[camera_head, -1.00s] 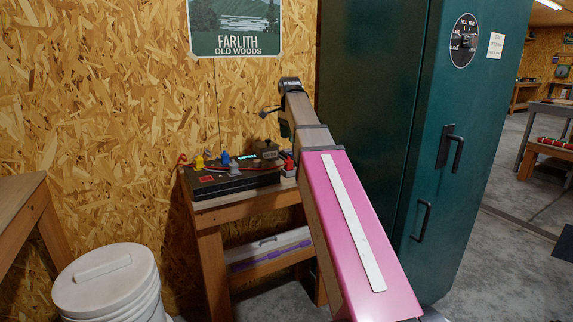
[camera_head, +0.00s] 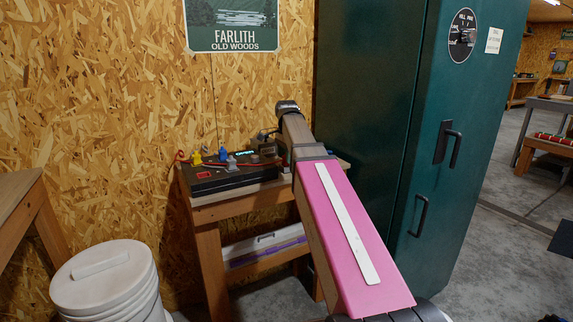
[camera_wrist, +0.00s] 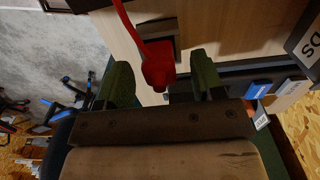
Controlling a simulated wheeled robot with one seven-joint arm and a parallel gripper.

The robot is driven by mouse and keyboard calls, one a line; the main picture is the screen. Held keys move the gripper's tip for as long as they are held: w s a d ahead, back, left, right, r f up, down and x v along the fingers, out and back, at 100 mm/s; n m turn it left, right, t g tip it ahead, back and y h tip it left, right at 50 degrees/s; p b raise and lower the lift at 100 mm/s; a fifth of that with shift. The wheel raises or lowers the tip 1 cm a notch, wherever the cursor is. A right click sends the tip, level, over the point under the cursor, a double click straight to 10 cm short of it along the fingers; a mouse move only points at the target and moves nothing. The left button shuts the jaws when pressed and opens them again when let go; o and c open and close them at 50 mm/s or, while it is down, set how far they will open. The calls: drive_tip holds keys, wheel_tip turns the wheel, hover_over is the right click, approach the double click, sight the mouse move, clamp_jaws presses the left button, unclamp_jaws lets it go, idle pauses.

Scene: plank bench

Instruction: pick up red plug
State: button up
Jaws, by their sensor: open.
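The red plug (camera_wrist: 157,70) shows in the wrist view with its red cable rising from it toward the top edge. It sits between the two green fingers of my gripper (camera_wrist: 164,78), nearer the middle than either finger. The fingers are open, with a gap on both sides of the plug. A grey metal piece (camera_wrist: 161,26) lies behind the plug on the light wooden top. In the head view my arm hides the red plug and most of my gripper.
In the head view a black box (camera_head: 205,184) on the wooden bench (camera_head: 240,206) carries a yellow plug (camera_head: 196,157), a blue plug (camera_head: 223,154) and a grey plug (camera_head: 231,164). A green cabinet (camera_head: 378,110) stands close on the right. A white bucket (camera_head: 105,285) stands at lower left.

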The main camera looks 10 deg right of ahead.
drive_tip(key=shift+f, duration=0.45)
drive_tip(key=c, duration=1)
drive_tip(key=shift+r, duration=0.1)
